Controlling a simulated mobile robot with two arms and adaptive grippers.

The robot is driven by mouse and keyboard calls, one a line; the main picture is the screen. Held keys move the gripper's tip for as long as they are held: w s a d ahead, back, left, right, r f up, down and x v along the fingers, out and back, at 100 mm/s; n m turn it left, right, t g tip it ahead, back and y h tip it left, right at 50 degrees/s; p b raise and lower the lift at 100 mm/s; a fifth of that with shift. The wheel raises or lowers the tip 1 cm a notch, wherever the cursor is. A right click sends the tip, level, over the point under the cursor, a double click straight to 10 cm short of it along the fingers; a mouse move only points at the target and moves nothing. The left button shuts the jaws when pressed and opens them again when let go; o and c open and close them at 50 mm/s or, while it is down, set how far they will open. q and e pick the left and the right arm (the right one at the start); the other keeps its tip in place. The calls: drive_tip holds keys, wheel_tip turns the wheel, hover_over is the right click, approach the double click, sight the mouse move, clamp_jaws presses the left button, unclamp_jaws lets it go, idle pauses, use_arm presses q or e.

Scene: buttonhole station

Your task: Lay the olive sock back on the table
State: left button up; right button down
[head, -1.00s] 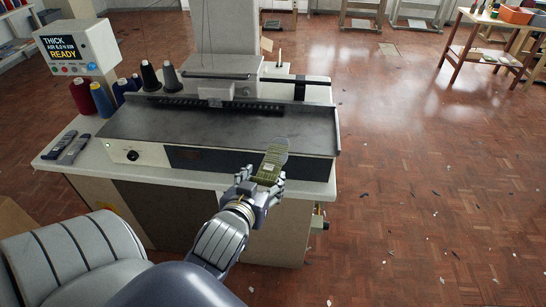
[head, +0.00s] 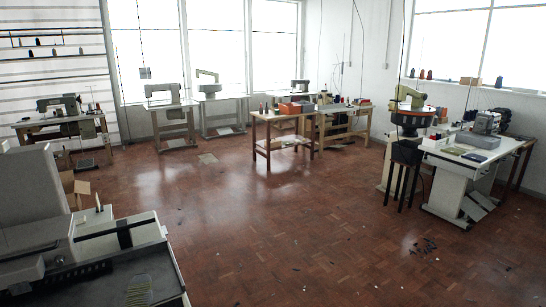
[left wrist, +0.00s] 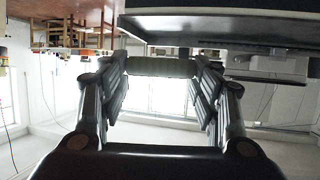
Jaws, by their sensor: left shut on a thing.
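In the head view the left gripper is below the frame. A white table (head: 437,157) stands at the right. My right gripper is in neither view.
The white table carries a grey box (head: 478,140), a sewing machine and small flat olive pieces (head: 474,157). A dark stool (head: 406,157) stands at its left. The grey buttonhole machine (head: 75,275) fills the lower left. Open parquet floor (head: 270,230) lies between, with scattered scraps.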

use_arm(q)
drive_tip(key=w+d+r+m+h, duration=0.1)
drive_tip(key=w+d+r+h, duration=0.1)
drive_tip(key=r, duration=0.5)
drive_tip(key=w+d+r+m+h, duration=0.2)
drive_tip(key=w+d+r, duration=0.2)
drive_tip(key=d+r, duration=0.3)
drive_tip(key=shift+d+m+t, duration=0.15)
drive_tip(key=shift+m+t, duration=0.15)
drive_tip(key=shift+r, duration=0.1)
